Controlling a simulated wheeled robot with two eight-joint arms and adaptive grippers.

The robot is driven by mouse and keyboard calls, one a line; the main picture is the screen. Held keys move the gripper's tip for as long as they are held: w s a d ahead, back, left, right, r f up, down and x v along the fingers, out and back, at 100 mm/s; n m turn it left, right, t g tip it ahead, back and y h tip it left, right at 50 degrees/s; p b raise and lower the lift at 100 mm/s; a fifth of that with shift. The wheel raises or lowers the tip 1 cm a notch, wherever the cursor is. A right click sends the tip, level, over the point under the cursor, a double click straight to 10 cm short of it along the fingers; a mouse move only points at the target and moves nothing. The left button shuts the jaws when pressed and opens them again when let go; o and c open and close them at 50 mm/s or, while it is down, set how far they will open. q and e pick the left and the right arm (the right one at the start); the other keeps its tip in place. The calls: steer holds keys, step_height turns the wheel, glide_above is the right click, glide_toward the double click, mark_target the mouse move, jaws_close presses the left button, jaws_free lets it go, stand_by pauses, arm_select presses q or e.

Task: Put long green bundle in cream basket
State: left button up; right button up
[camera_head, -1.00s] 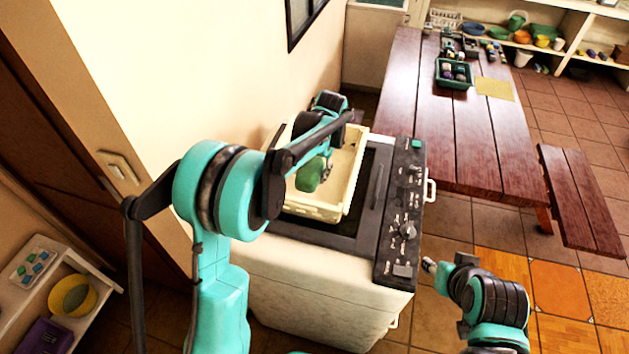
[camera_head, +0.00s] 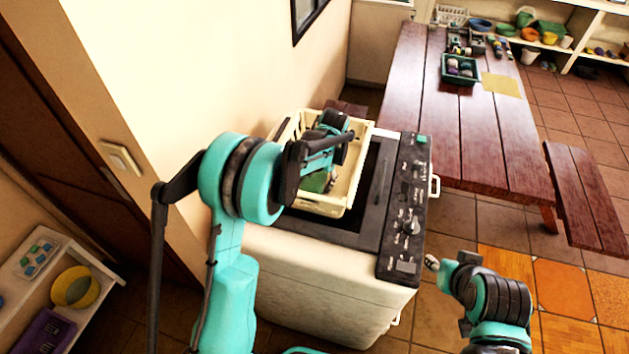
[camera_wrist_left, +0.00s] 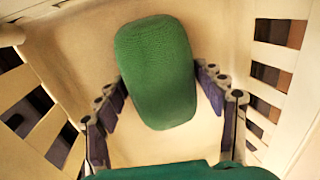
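The long green bundle (camera_wrist_left: 157,72) is a rounded green block in the left wrist view, with the cream basket's floor behind it. It also shows partly in the head view (camera_head: 316,182), within the basket's outline. The cream basket (camera_head: 355,178) with slatted walls stands on the dark top of a white cabinet. My left gripper (camera_wrist_left: 160,88) is inside the basket, with its finger pads against both sides of the bundle. Whether the bundle touches the floor is unclear. My right gripper (camera_head: 432,263) is low at the right of the cabinet, too small to read.
The white cabinet (camera_head: 310,285) has a dark control panel (camera_head: 405,220) on its right side. A wall is close on the left. A wooden table (camera_head: 470,130) with a green crate (camera_head: 460,70) is behind at right. A low shelf (camera_head: 85,290) is at lower left.

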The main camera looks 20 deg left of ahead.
mark_target(322, 179)
arm_select(q)
steer(key=shift+r, duration=0.15)
steer(key=shift+r, duration=0.25)
steer(key=p+v, duration=0.2)
steer(key=v, duration=0.9)
steer(key=s+a+r+t+h, duration=0.1)
steer(key=s+r+t, duration=0.1)
steer(key=s+r, duration=0.35)
steer(key=s+a+r+t, duration=0.1)
steer(key=s+r, duration=0.1)
steer(key=s, duration=0.6)
steer(key=s+f+t+h, duration=0.1)
steer(key=s+f+t, duration=0.2)
steer(key=s, duration=0.8)
steer(key=shift+s+a+f+n+t, duration=0.3)
steer(key=shift+s+a+n+t, duration=0.1)
steer(key=shift+t, duration=0.1)
steer(key=shift+f, duration=0.1)
